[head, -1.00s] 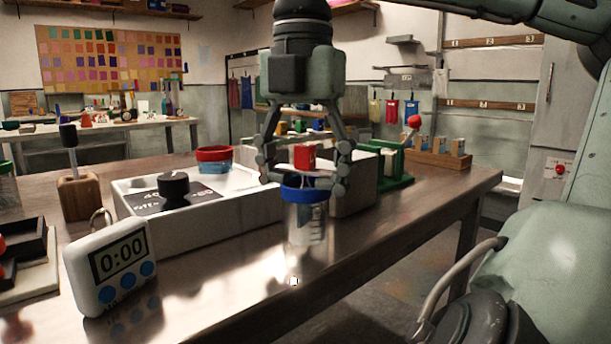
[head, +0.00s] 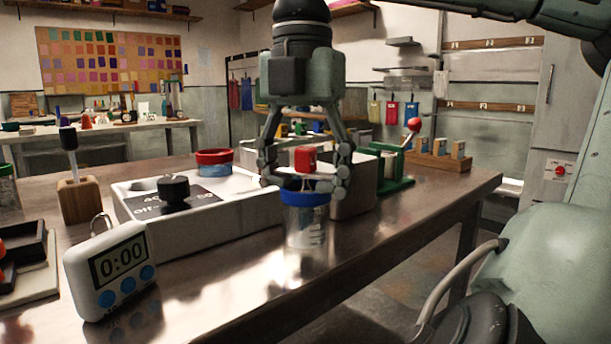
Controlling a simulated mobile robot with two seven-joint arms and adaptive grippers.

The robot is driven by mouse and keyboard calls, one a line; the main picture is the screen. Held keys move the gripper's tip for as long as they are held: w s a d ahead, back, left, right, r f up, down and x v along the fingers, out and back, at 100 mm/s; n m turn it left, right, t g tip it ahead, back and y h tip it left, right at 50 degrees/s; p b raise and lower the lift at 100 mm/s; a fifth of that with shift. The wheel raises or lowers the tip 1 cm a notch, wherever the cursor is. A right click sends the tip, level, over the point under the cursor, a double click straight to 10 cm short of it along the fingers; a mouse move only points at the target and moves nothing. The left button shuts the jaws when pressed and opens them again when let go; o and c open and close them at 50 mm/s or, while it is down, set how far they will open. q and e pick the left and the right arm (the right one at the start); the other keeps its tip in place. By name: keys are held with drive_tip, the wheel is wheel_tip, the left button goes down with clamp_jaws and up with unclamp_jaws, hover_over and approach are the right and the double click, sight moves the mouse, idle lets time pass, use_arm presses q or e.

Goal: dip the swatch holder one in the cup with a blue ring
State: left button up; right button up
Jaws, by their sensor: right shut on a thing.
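My right gripper (head: 305,188) comes down from above, its fingers shut on the swatch holder (head: 305,159), whose red top shows between them. The cup with a blue ring (head: 306,230) is clear and stands upright near the table's front edge, directly below the gripper. The lower part of the holder is inside the cup, where a pale piece shows faintly through the wall. Fingers hide part of the holder and the cup's mouth. Whether the holder touches the cup cannot be told. My left gripper is not in view.
A white tray unit with a black knob (head: 173,190) stands left of the cup, with a red-ringed cup (head: 214,162) at its back. A timer (head: 110,269) stands front left. A grey box (head: 353,200) and a green stand (head: 395,168) are close behind the gripper.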

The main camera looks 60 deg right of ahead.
drive_tip(key=shift+f, duration=0.25)
idle(0.4)
drive_tip(key=shift+r, duration=0.25)
clamp_jaws()
unclamp_jaws()
drive_tip(key=shift+s+f+b, duration=0.1)
drive_tip(key=shift+f+b, duration=0.3)
drive_tip(key=shift+b, duration=0.05)
drive_tip(key=shift+r, duration=0.1)
drive_tip(key=shift+r+p, duration=0.3)
clamp_jaws()
drive_tip(key=shift+f, duration=0.2)
unclamp_jaws()
drive_tip(key=shift+f+b, duration=0.2)
drive_tip(key=shift+b, duration=0.15)
drive_tip(key=shift+r+p, duration=0.35)
drive_tip(key=shift+r, duration=0.05)
clamp_jaws()
